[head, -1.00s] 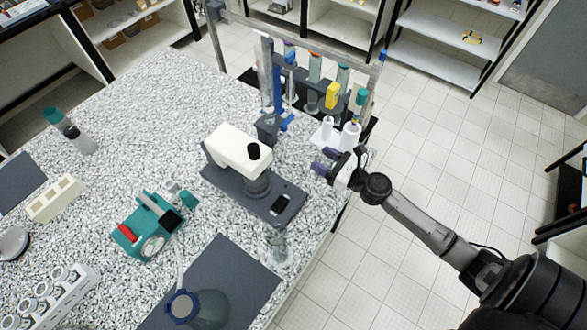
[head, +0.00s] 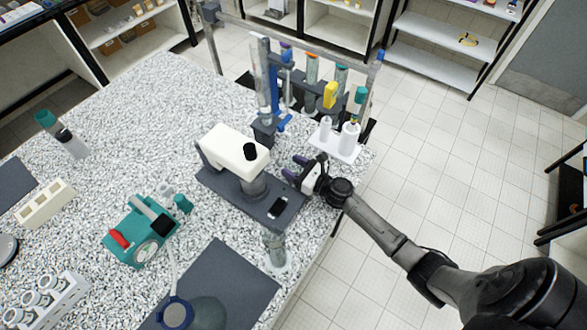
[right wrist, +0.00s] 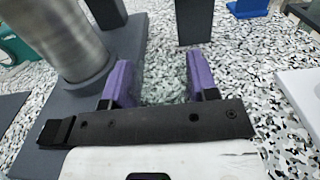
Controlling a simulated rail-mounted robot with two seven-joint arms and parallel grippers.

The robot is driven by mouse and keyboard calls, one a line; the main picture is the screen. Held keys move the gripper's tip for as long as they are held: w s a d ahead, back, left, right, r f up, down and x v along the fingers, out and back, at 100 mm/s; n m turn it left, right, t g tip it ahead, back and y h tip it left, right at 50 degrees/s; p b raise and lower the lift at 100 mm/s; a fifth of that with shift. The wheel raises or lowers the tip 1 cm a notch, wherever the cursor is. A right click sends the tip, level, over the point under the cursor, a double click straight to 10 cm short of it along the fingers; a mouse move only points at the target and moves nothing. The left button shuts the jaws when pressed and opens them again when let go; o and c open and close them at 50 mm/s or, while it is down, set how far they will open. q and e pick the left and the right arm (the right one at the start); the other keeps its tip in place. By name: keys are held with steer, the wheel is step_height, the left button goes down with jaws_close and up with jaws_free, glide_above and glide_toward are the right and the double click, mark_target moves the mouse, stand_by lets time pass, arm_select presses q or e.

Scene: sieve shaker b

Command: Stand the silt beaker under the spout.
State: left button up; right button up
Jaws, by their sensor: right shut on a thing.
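My right gripper (head: 293,168) is low beside the off-white machine (head: 235,148) with a steel cylinder (head: 256,182) on a dark base (head: 230,190). In the right wrist view its purple fingers (right wrist: 161,85) are closed on a clear, faintly greenish glass, which I take for the silt beaker (right wrist: 166,80). Its outline is hard to see against the speckled counter. The steel cylinder (right wrist: 58,40) stands to the left of the fingers, apart from them. I cannot clearly single out a spout. My left gripper is not in view.
A white holder with bottles (head: 340,148) stands right of the gripper. A tube rack and blue stand (head: 285,122) are behind it. A clear glass vessel (head: 277,252) stands near the counter's front edge. A teal device (head: 145,232) is at left.

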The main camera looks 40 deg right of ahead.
steer(key=shift+f, duration=0.25)
steer(key=o, duration=0.9)
steer(key=shift+r, duration=0.25)
steer(key=v, duration=1.1)
steer(key=shift+s+d+f+b, duration=0.15)
steer(key=shift+s+b, duration=0.2)
steer(key=shift+b, duration=0.05)
steer(key=shift+s, duration=0.15)
